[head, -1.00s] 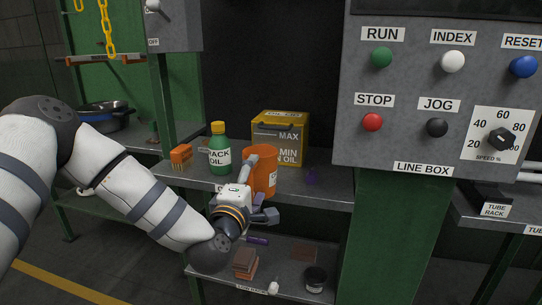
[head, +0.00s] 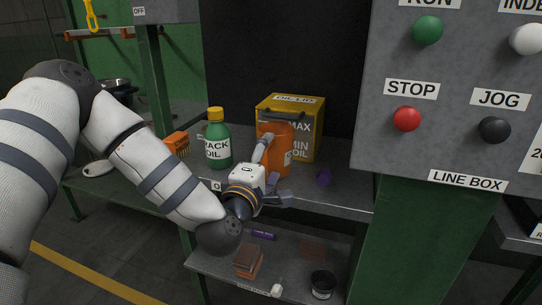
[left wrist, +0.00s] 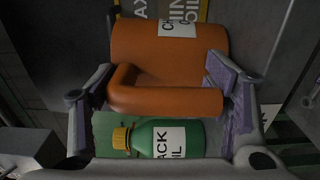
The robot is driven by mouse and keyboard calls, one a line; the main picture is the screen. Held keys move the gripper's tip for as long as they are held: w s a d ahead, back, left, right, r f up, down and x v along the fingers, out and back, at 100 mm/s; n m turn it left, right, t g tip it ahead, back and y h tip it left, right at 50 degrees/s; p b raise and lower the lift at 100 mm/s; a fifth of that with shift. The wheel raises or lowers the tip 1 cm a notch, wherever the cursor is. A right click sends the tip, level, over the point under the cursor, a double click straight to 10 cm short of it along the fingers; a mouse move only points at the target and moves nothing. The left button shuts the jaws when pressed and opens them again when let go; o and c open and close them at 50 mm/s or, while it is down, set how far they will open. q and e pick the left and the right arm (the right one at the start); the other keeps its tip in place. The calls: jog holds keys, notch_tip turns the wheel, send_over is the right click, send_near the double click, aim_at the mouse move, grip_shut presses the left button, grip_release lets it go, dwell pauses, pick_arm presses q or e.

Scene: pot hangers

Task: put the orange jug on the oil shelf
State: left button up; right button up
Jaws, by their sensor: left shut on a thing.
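The orange jug (head: 274,142) is at the upper shelf (head: 345,193), upright, in front of the yellow oil box (head: 310,135). Its base is partly hidden by my gripper, so I cannot tell whether it touches the shelf. My left gripper (head: 267,164) is shut on the jug. In the left wrist view the jug (left wrist: 170,45) fills the upper middle, with its handle (left wrist: 165,100) between the purple-padded fingers (left wrist: 160,95). A green bottle with a yellow cap (head: 218,145) stands left of the jug. My right gripper is out of view.
An orange brush (head: 177,144) lies left of the green bottle. The lower shelf holds brown blocks (head: 249,262) and a dark jar (head: 322,284). The grey line box (head: 460,120) stands close on the right.

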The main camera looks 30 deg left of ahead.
pick_arm(q)
jog(key=shift+s+r, duration=0.1)
jog(key=shift+s, duration=0.2)
jog(key=o, duration=1.4)
jog(key=shift+w+f, duration=0.1)
jog(key=shift+f, duration=0.1)
jog(key=shift+o, duration=1.1)
jog(key=shift+w, duration=0.15)
jog(key=shift+r, duration=0.1)
